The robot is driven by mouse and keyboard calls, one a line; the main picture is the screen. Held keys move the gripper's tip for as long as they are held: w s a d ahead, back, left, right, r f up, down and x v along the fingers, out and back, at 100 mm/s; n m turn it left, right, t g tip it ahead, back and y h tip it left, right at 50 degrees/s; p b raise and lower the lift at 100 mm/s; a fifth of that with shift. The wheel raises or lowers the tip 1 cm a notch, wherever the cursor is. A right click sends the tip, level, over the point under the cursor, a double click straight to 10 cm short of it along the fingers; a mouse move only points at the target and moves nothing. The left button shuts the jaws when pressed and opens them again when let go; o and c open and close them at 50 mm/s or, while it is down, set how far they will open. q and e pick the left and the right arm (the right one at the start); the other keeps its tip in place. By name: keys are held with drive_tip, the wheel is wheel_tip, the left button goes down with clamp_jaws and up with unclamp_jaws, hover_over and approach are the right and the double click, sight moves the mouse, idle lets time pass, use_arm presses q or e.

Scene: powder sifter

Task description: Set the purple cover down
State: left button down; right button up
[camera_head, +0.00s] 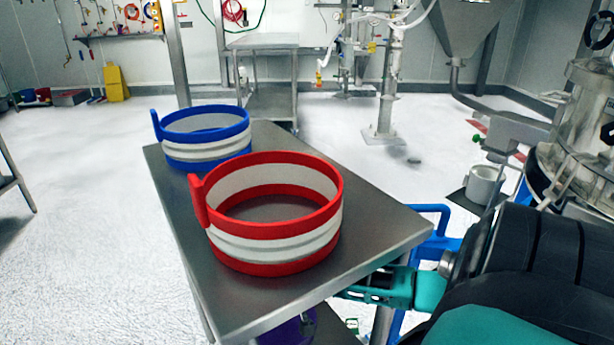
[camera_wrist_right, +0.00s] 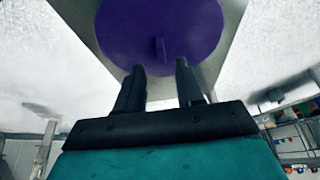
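The purple cover (camera_wrist_right: 195,30) is a round disc with a small upright handle (camera_wrist_right: 160,50). In the right wrist view it lies against a grey metal surface (camera_wrist_right: 88,18), which looks like a lower shelf of the table. In the head view only a sliver of the cover (camera_head: 290,332) shows below the tabletop's front edge. My right gripper (camera_wrist_right: 158,67) is open, its two dark fingers apart. The handle is just beyond the fingertips, in line with the gap between them; I see no grip on it. My left gripper is not in view.
A red-and-white sieve ring (camera_head: 275,240) and a blue-and-white one (camera_head: 205,150) stand on the steel tabletop (camera_head: 385,232). My right arm reaches in beside the table's right edge, near a blue frame (camera_head: 432,250). Processing equipment (camera_head: 580,130) stands at right. Floor left of the table is clear.

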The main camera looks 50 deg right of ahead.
use_arm(q)
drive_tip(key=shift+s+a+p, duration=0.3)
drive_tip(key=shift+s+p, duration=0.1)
drive_tip(key=shift+p, duration=0.35)
use_arm(e)
drive_tip(key=s+a, duration=0.3)
drive_tip(key=s, duration=0.7)
drive_tip(key=shift+s+a+f, duration=0.15)
drive_tip(key=shift+a+f, duration=0.1)
drive_tip(key=shift+a, duration=0.1)
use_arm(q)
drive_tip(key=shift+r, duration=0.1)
